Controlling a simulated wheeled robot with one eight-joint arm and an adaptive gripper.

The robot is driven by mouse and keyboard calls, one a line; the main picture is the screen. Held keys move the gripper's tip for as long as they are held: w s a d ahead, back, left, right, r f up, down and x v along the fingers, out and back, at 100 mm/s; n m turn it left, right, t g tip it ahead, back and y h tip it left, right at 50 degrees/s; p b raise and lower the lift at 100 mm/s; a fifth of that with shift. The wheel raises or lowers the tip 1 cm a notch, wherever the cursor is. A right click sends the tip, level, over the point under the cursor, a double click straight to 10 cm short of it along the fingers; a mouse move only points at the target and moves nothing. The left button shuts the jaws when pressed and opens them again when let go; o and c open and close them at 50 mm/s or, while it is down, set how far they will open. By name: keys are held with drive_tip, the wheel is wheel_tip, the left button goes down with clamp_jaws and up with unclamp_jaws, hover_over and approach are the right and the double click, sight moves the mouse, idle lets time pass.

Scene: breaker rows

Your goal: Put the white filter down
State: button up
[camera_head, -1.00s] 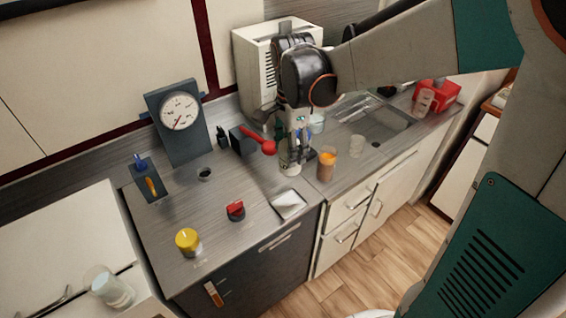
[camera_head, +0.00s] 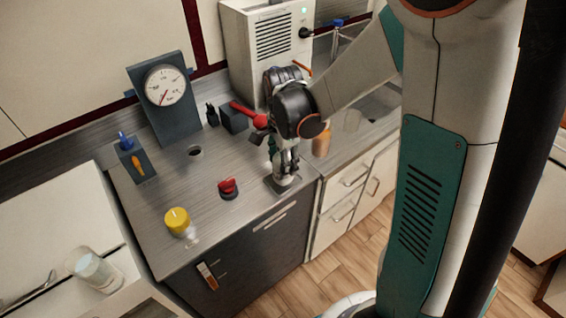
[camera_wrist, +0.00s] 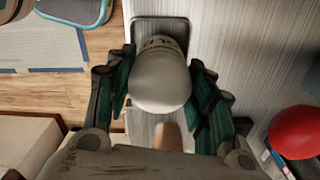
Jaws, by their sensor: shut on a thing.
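The white filter (camera_wrist: 162,82) is a rounded white piece with dark lettering. It sits between the two green-sided fingers of my gripper (camera_wrist: 165,95) in the wrist view, and the gripper is shut on it. In the head view my gripper (camera_head: 284,172) points down over a small square plate at the front edge of the counter. The plate's rim (camera_wrist: 185,24) shows behind the filter in the wrist view. The filter is mostly hidden by the gripper in the head view. I cannot tell whether its underside touches the plate.
A red knob (camera_head: 228,187) stands left of the gripper, and a yellow-capped piece (camera_head: 177,221) is farther left. A gauge (camera_head: 165,86) and a dark box with a red handle (camera_head: 235,118) stand behind. An orange-brown jar (camera_head: 321,142) is to the right. The counter's front edge is close.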

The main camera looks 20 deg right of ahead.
drive_tip(key=shift+f, duration=0.15)
drive_tip(key=o, duration=1.1)
